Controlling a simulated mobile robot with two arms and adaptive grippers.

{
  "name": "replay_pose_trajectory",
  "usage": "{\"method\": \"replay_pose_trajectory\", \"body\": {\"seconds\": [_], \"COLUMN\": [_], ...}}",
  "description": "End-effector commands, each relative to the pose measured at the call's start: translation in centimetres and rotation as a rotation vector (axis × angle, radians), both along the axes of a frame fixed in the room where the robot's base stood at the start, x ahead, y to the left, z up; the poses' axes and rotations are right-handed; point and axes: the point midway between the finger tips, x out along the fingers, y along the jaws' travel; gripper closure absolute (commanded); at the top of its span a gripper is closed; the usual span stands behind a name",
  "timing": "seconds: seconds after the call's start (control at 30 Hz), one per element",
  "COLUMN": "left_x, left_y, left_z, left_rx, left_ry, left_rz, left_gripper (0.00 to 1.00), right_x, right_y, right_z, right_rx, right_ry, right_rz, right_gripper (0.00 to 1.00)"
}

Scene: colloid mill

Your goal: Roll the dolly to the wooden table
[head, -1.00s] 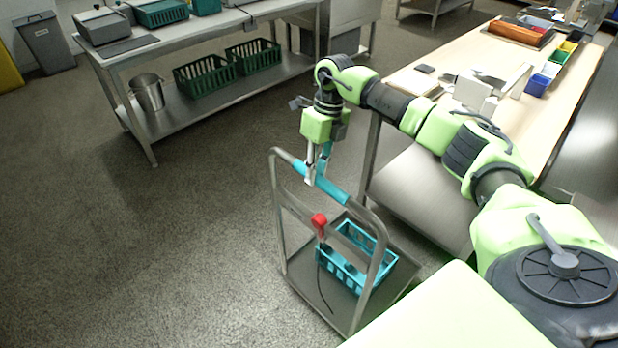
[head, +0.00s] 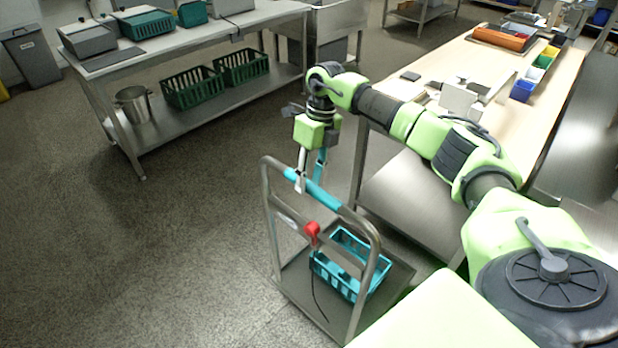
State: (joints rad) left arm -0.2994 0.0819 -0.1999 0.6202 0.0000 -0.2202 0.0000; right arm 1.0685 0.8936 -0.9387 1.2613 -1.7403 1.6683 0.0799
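The dolly (head: 305,303) is a grey metal platform cart with an upright hoop handle and a teal grip (head: 327,197). A teal basket (head: 350,287) sits on its deck, and a red item (head: 312,232) with a dark cable hangs near the handle. My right gripper (head: 309,182) points down with its fingers on either side of the teal grip, shut on the handle. The wooden table (head: 435,72), with a light top and metal lower shelf, stands just behind and right of the dolly. My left gripper is out of view.
A metal bench (head: 190,42) with green crates and a steel pot (head: 133,104) on its lower shelf stands at the back left. Small boxes, blue bins (head: 521,90) and an orange roll lie on the wooden table. The floor left of the dolly is clear.

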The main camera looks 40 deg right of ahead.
Motion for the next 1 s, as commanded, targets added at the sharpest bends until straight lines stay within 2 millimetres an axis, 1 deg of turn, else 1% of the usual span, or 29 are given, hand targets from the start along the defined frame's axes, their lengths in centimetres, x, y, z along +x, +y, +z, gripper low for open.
{"method": "replay_pose_trajectory", "body": {"seconds": [0.17, 0.27, 0.37, 0.6, 0.7, 0.83, 1.0], "left_x": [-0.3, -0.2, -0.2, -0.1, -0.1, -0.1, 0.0], "left_y": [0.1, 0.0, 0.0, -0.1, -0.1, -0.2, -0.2], "left_z": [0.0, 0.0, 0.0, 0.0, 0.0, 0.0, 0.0], "left_rx": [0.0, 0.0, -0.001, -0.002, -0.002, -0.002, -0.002], "left_ry": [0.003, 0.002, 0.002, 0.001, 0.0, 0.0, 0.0], "left_rz": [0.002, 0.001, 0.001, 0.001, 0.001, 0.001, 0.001], "left_gripper": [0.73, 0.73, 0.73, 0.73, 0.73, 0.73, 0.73], "right_x": [0.0, 0.1, 0.2, 0.4, 0.4, 0.5, 0.4], "right_y": [0.1, -0.2, -0.6, -1.7, -2.0, -2.3, -2.4], "right_z": [0.2, 1.3, 3.1, 8.1, 9.7, 11.1, 11.7], "right_rx": [0.002, 0.001, 0.002, 0.002, 0.002, 0.001, 0.002], "right_ry": [0.001, -0.001, -0.003, -0.003, -0.003, -0.002, 0.001], "right_rz": [0.002, 0.001, 0.0, -0.002, -0.002, -0.001, 0.0], "right_gripper": [0.66, 0.66, 0.66, 0.66, 0.66, 0.66, 0.66]}}
